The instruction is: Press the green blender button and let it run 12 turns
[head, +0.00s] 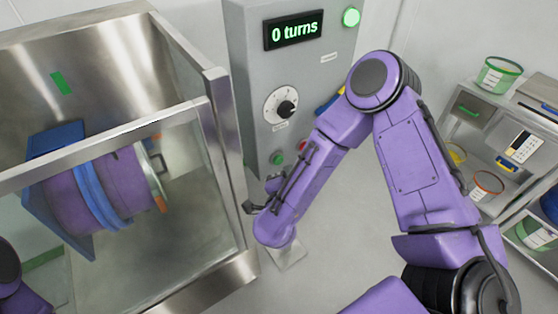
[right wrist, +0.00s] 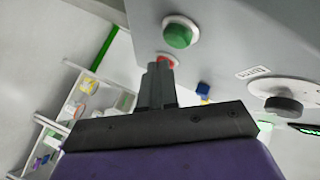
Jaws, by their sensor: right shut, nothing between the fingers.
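The green button (head: 277,158) is low on the front of the grey control cabinet (head: 246,90), with a red button (head: 303,145) to its right. The display (head: 293,30) reads "0 turns". My right gripper (head: 273,183) is just below the green button in the head view, partly hidden by its own wrist. In the right wrist view its shut, empty fingers (right wrist: 158,72) point at the panel. Their tips overlap the red button (right wrist: 167,60), and the green button (right wrist: 178,34) is just beyond them. Contact cannot be told. My left gripper is out of view.
A purple drum with blue bands (head: 105,190) sits behind a clear, metal-framed guard (head: 215,150) left of the cabinet. A black dial (head: 286,108) and a lit green lamp (head: 351,17) are on the panel. A shelf with tubs (head: 487,185) stands at the right.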

